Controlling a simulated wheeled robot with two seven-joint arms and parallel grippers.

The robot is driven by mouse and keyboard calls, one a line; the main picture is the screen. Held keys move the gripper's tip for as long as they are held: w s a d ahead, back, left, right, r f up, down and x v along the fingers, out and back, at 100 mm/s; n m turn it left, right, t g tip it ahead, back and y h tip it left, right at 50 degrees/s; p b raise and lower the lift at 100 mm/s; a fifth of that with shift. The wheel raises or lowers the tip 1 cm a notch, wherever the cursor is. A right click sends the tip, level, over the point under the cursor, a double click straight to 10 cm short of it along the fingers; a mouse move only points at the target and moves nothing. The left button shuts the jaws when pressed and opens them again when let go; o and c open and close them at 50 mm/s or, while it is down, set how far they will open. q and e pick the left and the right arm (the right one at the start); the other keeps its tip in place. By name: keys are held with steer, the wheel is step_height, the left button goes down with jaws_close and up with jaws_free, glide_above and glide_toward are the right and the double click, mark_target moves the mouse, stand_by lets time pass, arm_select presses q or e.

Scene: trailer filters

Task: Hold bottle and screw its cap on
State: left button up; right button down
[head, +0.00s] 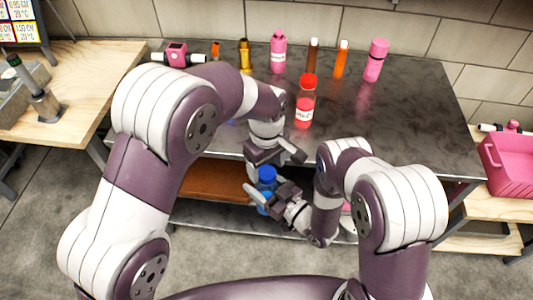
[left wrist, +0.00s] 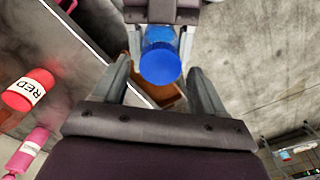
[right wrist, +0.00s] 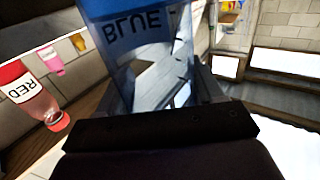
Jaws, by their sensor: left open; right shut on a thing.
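A clear blue bottle (head: 263,197) stands roughly upright in my right gripper (head: 268,195), in front of the table's front edge. In the right wrist view the bottle (right wrist: 150,50) with its BLUE label fills the space between the fingers. A round blue cap (head: 267,174) is at the bottle's top; I cannot tell how tightly it sits. In the left wrist view the cap (left wrist: 161,62) shows from above, between the fingers of my left gripper (left wrist: 160,85). These fingers are open, on both sides of the cap and apart from it. My left gripper (head: 268,163) hangs just above the cap.
A red bottle (head: 304,108) with a red cap stands on the dark table (head: 400,120). Several pink, orange and brown bottles line the table's back. An orange-brown shelf (head: 210,180) lies under the table. A pink crate (head: 505,165) stands at the right.

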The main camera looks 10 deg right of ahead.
arm_select(q)
steer(key=shift+f, duration=0.95)
steer(key=shift+c, duration=0.3)
